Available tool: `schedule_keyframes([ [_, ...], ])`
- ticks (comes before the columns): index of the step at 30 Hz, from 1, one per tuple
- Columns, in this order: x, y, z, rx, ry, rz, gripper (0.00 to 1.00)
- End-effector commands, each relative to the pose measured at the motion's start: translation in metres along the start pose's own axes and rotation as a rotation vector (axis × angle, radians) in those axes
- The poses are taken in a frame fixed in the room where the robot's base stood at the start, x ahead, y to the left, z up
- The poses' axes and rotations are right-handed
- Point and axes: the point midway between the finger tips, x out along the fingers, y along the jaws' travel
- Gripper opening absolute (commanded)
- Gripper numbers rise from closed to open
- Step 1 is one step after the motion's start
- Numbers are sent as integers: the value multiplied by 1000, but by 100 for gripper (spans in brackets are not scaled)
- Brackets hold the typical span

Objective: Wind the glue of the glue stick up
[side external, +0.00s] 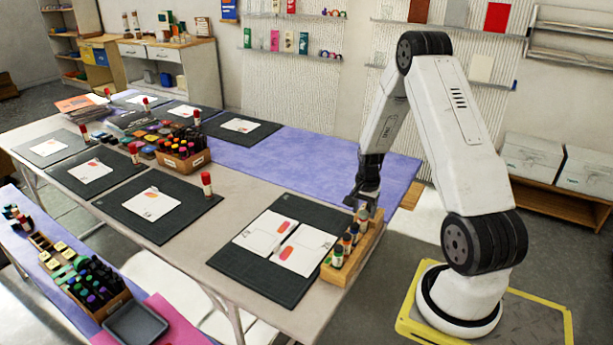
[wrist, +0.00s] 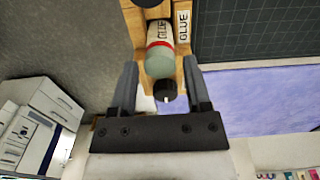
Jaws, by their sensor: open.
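A wooden holder (side external: 330,273) with several glue sticks stands at the right end of the table. My gripper (side external: 363,204) is over its far end, at the glue stick (side external: 363,215) there. In the wrist view, my gripper (wrist: 160,66) is open, with one finger on each side of a glue stick (wrist: 159,60). This stick has a white GLUE label, a red band, a grey-green section and a black knob (wrist: 166,92). I see a gap beside the stick; neither finger visibly grips it. How far the glue is wound out cannot be told.
A dark mat (side external: 240,270) with white cards lies left of the holder. Other mats, upright glue sticks and a wooden box of bottles (side external: 183,160) stand farther left. The purple-covered table part (side external: 270,155) behind is mostly clear.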

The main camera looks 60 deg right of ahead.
Motion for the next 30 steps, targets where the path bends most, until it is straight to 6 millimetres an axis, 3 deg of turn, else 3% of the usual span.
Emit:
schedule_keyframes([
  [24,-54,0,0,0,1,-1,62],
  [30,-59,0,0,0,0,0,62],
])
